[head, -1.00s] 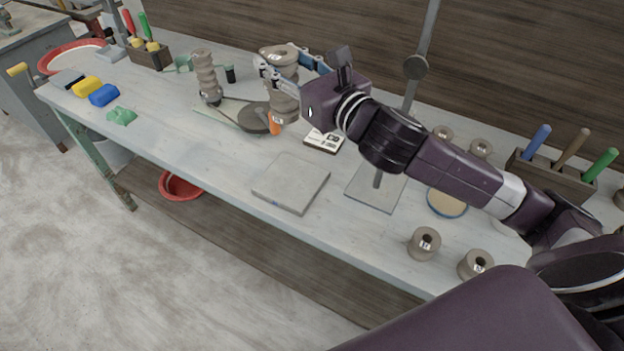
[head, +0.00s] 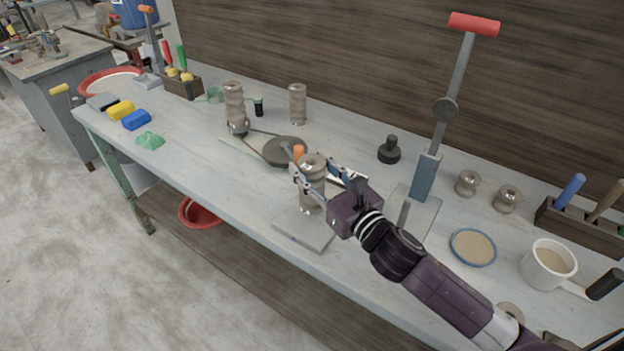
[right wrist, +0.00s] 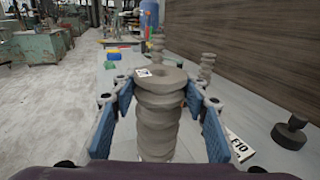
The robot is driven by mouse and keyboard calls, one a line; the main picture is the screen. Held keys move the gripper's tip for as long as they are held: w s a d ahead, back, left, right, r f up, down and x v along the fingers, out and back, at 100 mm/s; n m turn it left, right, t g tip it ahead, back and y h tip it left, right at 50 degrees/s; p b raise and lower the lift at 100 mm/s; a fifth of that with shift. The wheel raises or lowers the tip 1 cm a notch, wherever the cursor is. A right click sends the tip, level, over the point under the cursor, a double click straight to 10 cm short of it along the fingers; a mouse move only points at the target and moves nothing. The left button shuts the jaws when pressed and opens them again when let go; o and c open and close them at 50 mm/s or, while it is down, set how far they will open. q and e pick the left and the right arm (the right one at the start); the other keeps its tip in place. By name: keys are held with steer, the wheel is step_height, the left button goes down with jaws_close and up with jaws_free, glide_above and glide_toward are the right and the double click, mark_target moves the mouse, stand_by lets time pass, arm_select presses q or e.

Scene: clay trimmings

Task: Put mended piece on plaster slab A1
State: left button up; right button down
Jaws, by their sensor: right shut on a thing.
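The ribbed grey-brown clay piece (head: 313,170), with a hole and a small pale label on top, stands upright in my right gripper (head: 310,188). The right wrist view shows the blue finger pads on both sides of the piece (right wrist: 160,105). A flat grey plaster slab (head: 300,236) lies below it near the table's front edge. The piece's lower end appears over the slab's back part; I cannot tell whether it touches. No slab marking is readable. My left gripper is not in view.
Two other ribbed clay pieces (head: 235,108) (head: 298,103) stand farther back. A dark round disc (head: 286,151) lies behind the held piece. A red-handled lever tool (head: 427,175) stands to the right. A card reading E10 (right wrist: 240,145) lies near the gripper.

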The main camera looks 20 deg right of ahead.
mark_target(319, 186)
steer(key=shift+f, duration=1.45)
steer(key=shift+f, duration=0.15)
steer(key=c, duration=1.1)
jaws_free()
steer(key=shift+f, duration=0.15)
steer(key=shift+c, duration=0.2)
steer(key=shift+s, duration=0.1)
steer(key=shift+r, duration=0.2)
steer(key=b+v, duration=0.3)
steer(key=v, duration=0.9)
